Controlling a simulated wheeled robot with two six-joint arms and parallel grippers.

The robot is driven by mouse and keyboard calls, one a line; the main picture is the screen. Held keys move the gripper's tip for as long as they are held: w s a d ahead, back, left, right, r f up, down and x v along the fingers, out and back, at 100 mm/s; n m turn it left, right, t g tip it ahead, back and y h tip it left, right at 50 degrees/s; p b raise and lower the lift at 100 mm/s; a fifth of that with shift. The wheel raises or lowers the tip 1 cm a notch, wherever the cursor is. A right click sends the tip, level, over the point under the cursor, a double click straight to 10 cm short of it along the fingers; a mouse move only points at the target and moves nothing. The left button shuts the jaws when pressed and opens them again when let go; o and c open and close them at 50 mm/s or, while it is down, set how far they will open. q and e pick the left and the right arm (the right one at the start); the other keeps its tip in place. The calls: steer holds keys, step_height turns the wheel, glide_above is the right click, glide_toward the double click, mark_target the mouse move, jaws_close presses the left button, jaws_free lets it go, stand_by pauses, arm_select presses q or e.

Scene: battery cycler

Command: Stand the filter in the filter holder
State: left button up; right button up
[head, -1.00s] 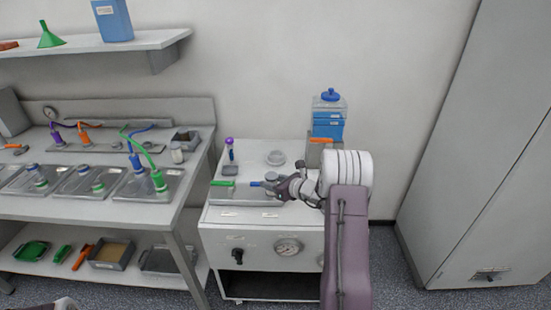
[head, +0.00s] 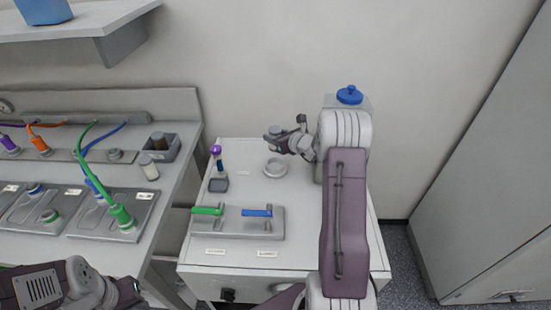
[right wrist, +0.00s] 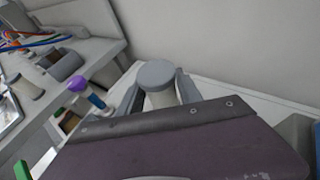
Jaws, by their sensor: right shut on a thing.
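The filter, a pale cylinder with a grey cap (right wrist: 157,75), stands between the fingers of my right gripper (right wrist: 160,92) in the right wrist view. The gripper is shut on it. In the head view my right gripper (head: 285,135) is over the back of the white cabinet, behind a pale round ring (head: 275,168) that looks like the filter holder. The filter is small there and mostly hidden by the gripper. The ring looks empty, and the gripper is apart from it. Part of my left arm shows at the lower left; its fingers are not seen.
A plate with a green lever (head: 207,211) and a blue lever (head: 257,212) lies in front of the ring. A purple-topped tool (head: 216,160) stands left of it. A blue-capped bottle (head: 349,95) is behind my right arm. The cabinet top (head: 310,215) has free room.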

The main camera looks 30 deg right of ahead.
steer(key=shift+s+a+f, duration=0.2)
steer(key=shift+s+f, duration=0.1)
steer(key=shift+f, duration=0.3)
steer(key=shift+s+a+f, duration=0.2)
steer(key=shift+s+f, duration=0.1)
steer(key=shift+f, duration=0.25)
steer(key=f, duration=0.3)
steer(key=shift+w+d+f, duration=0.1)
steer(key=shift+w+d, duration=0.15)
steer(key=shift+w, duration=0.05)
steer(key=shift+w+d+f, duration=0.1)
steer(key=shift+w+f, duration=0.05)
steer(key=f, duration=0.3)
steer(key=shift+s+a+f, duration=0.1)
steer(key=shift+s+a, duration=0.1)
steer(key=shift+s, duration=0.1)
steer(key=shift+w+d+f, duration=0.1)
steer(key=shift+w+f, duration=0.1)
steer(key=shift+f, duration=0.15)
steer(key=shift+s+f+b, duration=0.1)
steer(key=shift+f+b, duration=0.05)
steer(key=shift+b, duration=0.25)
steer(key=o, duration=1.4)
steer(key=shift+c, duration=0.2)
